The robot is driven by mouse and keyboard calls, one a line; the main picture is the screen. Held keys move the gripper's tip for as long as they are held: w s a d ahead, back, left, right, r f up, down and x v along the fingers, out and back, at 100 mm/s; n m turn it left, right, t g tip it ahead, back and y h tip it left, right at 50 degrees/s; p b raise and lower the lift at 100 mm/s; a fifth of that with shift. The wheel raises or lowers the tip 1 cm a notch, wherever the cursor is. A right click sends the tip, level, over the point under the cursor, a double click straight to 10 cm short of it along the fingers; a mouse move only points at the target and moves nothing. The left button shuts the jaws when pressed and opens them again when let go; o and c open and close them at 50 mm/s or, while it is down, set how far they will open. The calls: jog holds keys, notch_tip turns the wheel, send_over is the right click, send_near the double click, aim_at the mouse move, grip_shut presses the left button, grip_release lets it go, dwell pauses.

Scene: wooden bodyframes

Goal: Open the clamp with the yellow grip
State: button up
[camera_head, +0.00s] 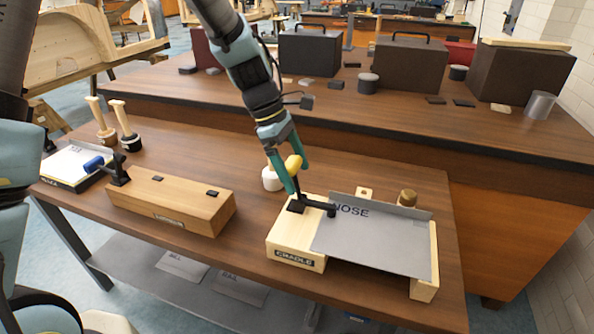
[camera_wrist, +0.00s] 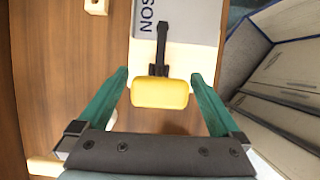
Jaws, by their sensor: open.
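The clamp's yellow grip (camera_head: 293,164) stands up above the left end of the wooden cradle (camera_head: 290,236). Its black arm (camera_head: 318,204) reaches right, with its tip over the grey NOSE sheet (camera_head: 375,242). My gripper (camera_head: 292,172) is open, with its green fingers around the grip. In the wrist view, the yellow grip (camera_wrist: 160,94) lies between the two fingers, with a gap on each side. The black clamp arm also shows there (camera_wrist: 162,42), pointing toward the sheet. I cannot tell whether either finger touches the grip.
A second clamp with a blue grip (camera_head: 94,164) is on the left, beside a wooden block (camera_head: 170,204). Mallets (camera_head: 125,128) stand behind it. A white-based object (camera_head: 271,180) stands just behind my gripper. Dark cases (camera_head: 410,65) stand on the rear bench.

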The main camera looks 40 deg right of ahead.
jog(key=shift+s+d+f, duration=0.1)
jog(key=shift+s+f, duration=0.15)
jog(key=shift+f, duration=0.4)
grip_shut()
dwell(0.4)
